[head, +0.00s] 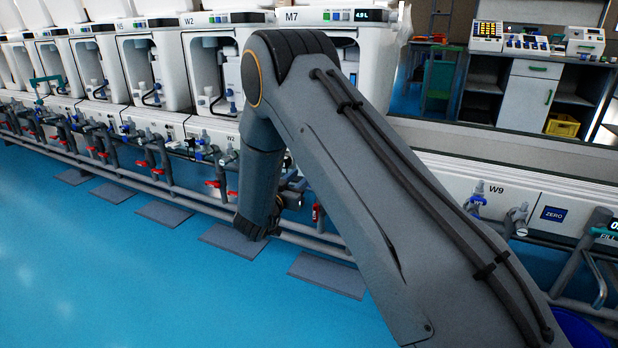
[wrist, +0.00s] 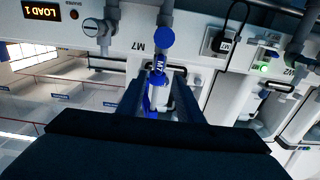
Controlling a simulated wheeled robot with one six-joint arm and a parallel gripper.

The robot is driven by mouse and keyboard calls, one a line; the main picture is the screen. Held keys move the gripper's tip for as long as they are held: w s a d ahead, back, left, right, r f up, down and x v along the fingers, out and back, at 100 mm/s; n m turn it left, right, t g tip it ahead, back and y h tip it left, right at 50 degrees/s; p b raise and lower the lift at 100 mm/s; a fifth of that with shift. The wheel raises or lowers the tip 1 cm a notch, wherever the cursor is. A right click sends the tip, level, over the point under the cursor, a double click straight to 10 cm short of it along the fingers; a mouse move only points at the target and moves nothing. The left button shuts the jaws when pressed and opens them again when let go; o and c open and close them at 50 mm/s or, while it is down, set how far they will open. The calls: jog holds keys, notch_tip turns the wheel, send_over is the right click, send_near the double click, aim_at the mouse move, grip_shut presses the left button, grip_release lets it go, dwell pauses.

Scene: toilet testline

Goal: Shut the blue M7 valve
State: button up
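The blue M7 valve handle (wrist: 157,92) is in the middle of the wrist view, which looks upside down. A blue round cap (wrist: 164,38) is on the grey pipe above it in the picture, beside the M7 label on the white panel. My gripper (wrist: 160,100) has its two dark fingers apart, one on each side of the blue handle. I cannot tell whether either finger touches it. In the head view, the M7 machine (head: 375,50) stands behind my arm. My arm hides the M7 valve and my fingertips there.
Other machines (head: 150,70) stand in a row to the left, with pipes and red-handled valves (head: 218,184) below. A W9 valve (head: 476,198) is to the right. In the wrist view, a grey round knob (wrist: 93,27) and a black plug (wrist: 222,42) flank the M7 pipe. The blue floor (head: 90,270) is open in front.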

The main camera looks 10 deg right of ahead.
jog(key=shift+b+x, duration=1.3)
jog(key=shift+x, duration=2.55)
grip_shut()
